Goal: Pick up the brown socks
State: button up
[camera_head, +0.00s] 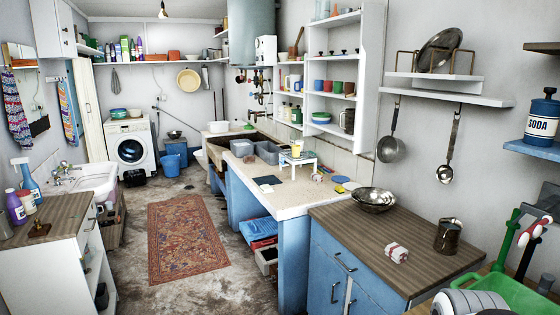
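I cannot pick out the brown socks with certainty. A small pinkish-brown bundle (317,177) lies on the pale stone counter, just right of a small white stand; it is too small to tell whether it is a pair of socks. My gripper is not in view. A grey-white rounded part at the bottom right edge may be my own arm.
A metal bowl (374,199) and a metal jug (448,236) stand on the wooden top. Grey tubs (267,153) and a small white stand (298,161) occupy the stone counter. A patterned rug (186,240) lies on the open floor. A green crate (515,290) is at the lower right.

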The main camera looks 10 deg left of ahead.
aim_at(248, 159)
jog(key=u, duration=1.1)
jog(key=i, duration=6.7)
